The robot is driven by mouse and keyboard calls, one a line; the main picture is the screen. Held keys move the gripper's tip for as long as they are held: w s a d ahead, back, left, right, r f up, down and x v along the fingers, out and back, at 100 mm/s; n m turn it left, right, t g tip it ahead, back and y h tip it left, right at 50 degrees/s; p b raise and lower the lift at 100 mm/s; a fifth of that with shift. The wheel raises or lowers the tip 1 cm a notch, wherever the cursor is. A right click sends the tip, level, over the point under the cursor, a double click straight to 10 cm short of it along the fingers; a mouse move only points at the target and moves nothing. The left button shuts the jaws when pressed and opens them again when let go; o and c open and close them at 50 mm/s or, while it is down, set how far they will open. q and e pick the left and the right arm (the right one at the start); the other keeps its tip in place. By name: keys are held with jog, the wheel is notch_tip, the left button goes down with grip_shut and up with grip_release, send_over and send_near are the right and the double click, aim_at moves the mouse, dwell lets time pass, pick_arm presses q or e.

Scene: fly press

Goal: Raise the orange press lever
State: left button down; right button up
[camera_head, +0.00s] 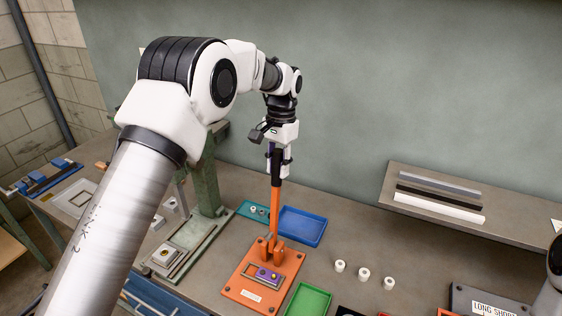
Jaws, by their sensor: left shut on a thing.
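The orange press lever (275,208) stands nearly upright, with a dark grip at its top. It rises from orange brackets on an orange base plate (240,290), which carries a small purple part (268,274) in a frame. My left gripper (278,168) comes down from above and is shut on the dark grip of the lever. The fingers hide part of the grip. A piece of my right arm shows at the right edge, but its gripper is out of view.
A blue tray (302,226) and a green tray (308,301) lie right of the press. Several white cylinders, one of them here (363,274), stand further right. A green metal machine (206,190) stands on the left. A raised shelf (376,197) holds bars.

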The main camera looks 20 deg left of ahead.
pick_arm(q)
jog(key=shift+s+f, duration=0.25)
jog(key=shift+s, duration=0.05)
jog(key=c, duration=0.9)
grip_release()
jog(key=shift+w, duration=0.25)
jog(key=shift+r, duration=0.15)
jog(key=r, duration=0.4)
jog(key=w+r, duration=0.1)
jog(key=r, duration=0.6)
jog(key=shift+w+r, duration=0.3)
jog(key=shift+w, duration=0.1)
